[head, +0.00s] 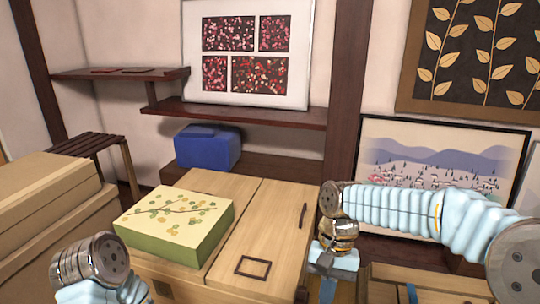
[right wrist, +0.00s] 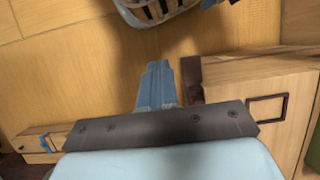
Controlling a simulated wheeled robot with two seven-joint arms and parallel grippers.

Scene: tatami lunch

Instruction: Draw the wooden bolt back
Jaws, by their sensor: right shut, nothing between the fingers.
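A dark wooden bar, which looks like the bolt, shows at the edge of the light wooden chest (head: 262,232) in the head view (head: 301,294). The bar also shows in the right wrist view (right wrist: 191,80), just right of my fingers. My right gripper (right wrist: 157,88) is shut and empty, its blue-grey fingers beside the bar; I cannot tell whether they touch it. In the head view my right gripper (head: 326,268) hangs at the chest's right side, partly hidden by its wrist. My left arm shows at the lower left, but its gripper is out of frame.
A green box with a floral lid (head: 175,222) sits on the chest's left part. The chest top has a dark handle (head: 303,215) and a square frame (head: 253,267). A blue box (head: 207,147) stands behind. A basket (right wrist: 155,10) shows in the right wrist view.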

